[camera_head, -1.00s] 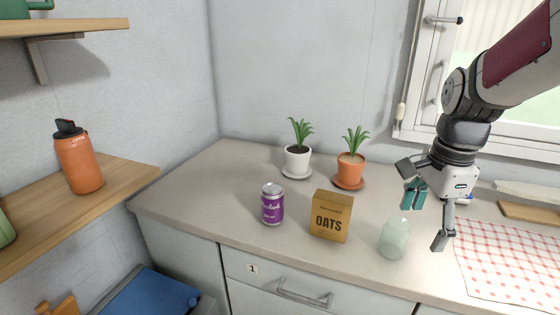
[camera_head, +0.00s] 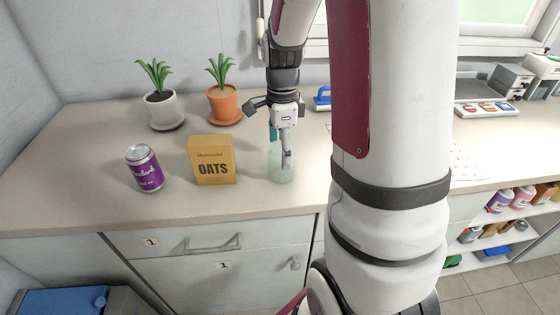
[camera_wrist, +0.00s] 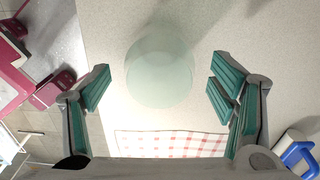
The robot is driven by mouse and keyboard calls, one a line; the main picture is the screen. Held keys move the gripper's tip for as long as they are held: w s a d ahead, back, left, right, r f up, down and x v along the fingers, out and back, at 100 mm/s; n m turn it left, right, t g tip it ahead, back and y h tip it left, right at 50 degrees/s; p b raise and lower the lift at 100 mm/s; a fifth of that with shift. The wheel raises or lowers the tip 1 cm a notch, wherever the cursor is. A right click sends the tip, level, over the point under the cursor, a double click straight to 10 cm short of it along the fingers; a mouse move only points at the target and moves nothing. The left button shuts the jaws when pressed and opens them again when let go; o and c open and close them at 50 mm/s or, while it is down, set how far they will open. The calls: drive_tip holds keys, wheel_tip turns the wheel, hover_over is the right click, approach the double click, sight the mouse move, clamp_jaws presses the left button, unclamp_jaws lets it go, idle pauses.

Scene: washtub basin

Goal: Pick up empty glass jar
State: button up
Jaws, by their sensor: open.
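The empty glass jar (camera_head: 281,168) is pale green and see-through. It stands upright on the counter, right of the oats box in the head view. My gripper (camera_head: 281,150) points down at the jar, and one finger covers part of it. In the wrist view the jar (camera_wrist: 159,72) shows from above, ahead of and between the two teal-padded fingers of my gripper (camera_wrist: 166,88). The fingers are spread wide with a gap on both sides of the jar. Nothing is held.
An oats box (camera_head: 211,160) stands close left of the jar, with a purple can (camera_head: 145,168) farther left. Two potted plants, one in a white pot (camera_head: 163,110) and one in an orange pot (camera_head: 223,103), stand behind. A checkered cloth (camera_wrist: 172,143) lies near the jar.

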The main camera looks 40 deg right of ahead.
drive_tip(key=shift+f, duration=2.85)
drive_tip(key=c, duration=1.4)
